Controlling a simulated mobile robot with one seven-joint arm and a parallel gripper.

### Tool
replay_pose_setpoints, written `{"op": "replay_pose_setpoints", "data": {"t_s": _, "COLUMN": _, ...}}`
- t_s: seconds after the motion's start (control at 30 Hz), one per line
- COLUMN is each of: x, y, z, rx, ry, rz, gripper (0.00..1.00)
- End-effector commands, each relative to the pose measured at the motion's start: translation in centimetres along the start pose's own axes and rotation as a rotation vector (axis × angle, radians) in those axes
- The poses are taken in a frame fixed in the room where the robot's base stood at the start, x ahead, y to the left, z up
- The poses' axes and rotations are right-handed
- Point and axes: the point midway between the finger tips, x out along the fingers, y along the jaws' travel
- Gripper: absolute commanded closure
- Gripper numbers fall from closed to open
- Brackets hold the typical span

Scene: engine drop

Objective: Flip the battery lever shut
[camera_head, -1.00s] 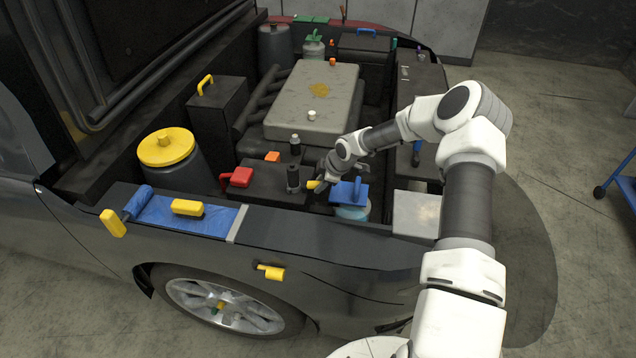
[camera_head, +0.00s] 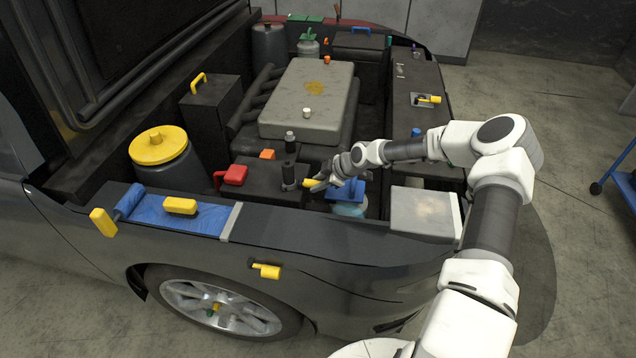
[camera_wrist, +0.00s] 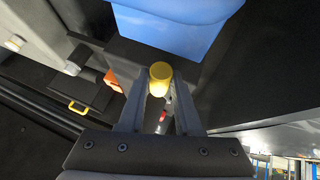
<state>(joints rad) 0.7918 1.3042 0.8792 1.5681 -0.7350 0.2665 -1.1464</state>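The battery (camera_head: 262,190) is a black box near the front fender in the head view, with a red cap (camera_head: 235,175) on its left. The lever's yellow knob (camera_head: 311,183) sticks out at the battery's right side, beside a dark upright post (camera_head: 290,172). My gripper (camera_head: 318,184) is at this knob, reaching in from the right. In the wrist view the yellow knob (camera_wrist: 160,75) lies between the tips of my gripper (camera_wrist: 160,90). The two fingers stand apart, with narrow gaps visible beside the knob. The lever's lower part is hidden.
A blue-capped bottle (camera_head: 349,196) stands close to my gripper; its blue part (camera_wrist: 180,22) fills the top of the wrist view. An orange block (camera_head: 267,154) is on the battery's back edge. A grey box (camera_head: 424,212) is at right, and the engine cover (camera_head: 310,95) behind.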

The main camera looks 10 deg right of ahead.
Motion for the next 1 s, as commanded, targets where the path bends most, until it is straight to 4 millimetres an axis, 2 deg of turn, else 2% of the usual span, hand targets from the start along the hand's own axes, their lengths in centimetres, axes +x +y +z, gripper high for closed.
{"op": "replay_pose_setpoints", "data": {"t_s": 0.03, "x": 0.0, "y": 0.0, "z": 0.0, "rx": 0.000, "ry": 0.000, "rz": 0.000, "gripper": 0.57}}
{"op": "replay_pose_setpoints", "data": {"t_s": 0.13, "x": 0.0, "y": 0.0, "z": 0.0, "rx": 0.000, "ry": 0.000, "rz": 0.000, "gripper": 0.39}}
{"op": "replay_pose_setpoints", "data": {"t_s": 0.43, "x": -0.1, "y": 0.0, "z": 0.0, "rx": 0.000, "ry": -0.001, "rz": -0.001, "gripper": 0.39}}
{"op": "replay_pose_setpoints", "data": {"t_s": 0.57, "x": -1.0, "y": 0.0, "z": 0.0, "rx": 0.000, "ry": -0.001, "rz": 0.000, "gripper": 0.39}}
{"op": "replay_pose_setpoints", "data": {"t_s": 0.77, "x": -4.9, "y": 0.1, "z": 0.1, "rx": 0.001, "ry": -0.002, "rz": 0.001, "gripper": 0.39}}
{"op": "replay_pose_setpoints", "data": {"t_s": 1.0, "x": -11.0, "y": 0.1, "z": 0.1, "rx": 0.001, "ry": -0.002, "rz": 0.003, "gripper": 0.39}}
